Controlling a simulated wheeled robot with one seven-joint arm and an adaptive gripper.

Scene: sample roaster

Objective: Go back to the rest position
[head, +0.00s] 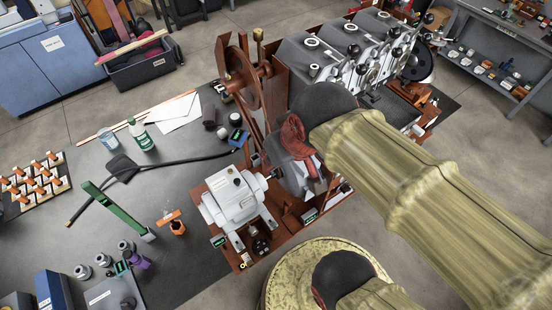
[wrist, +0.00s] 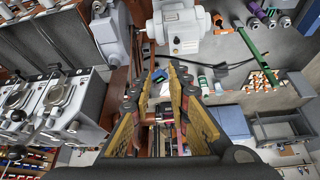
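My gripper (wrist: 160,76) shows in the wrist view with its two yellow-padded fingers apart and nothing held between them. In the head view my arm reaches in from the right over the sample roaster. Dark and reddish parts at the arm's end hang beside the roaster's brown upright frame (head: 236,80), and the fingertips cannot be made out there. The roaster has a row of silver units (head: 320,62) at the back. A white motor (head: 235,205) stands on its brown base; the motor also shows at the top of the wrist view (wrist: 181,28).
A blue cabinet (head: 45,75) and a dark bin (head: 140,68) stand behind. Open floor shows right of the roaster.

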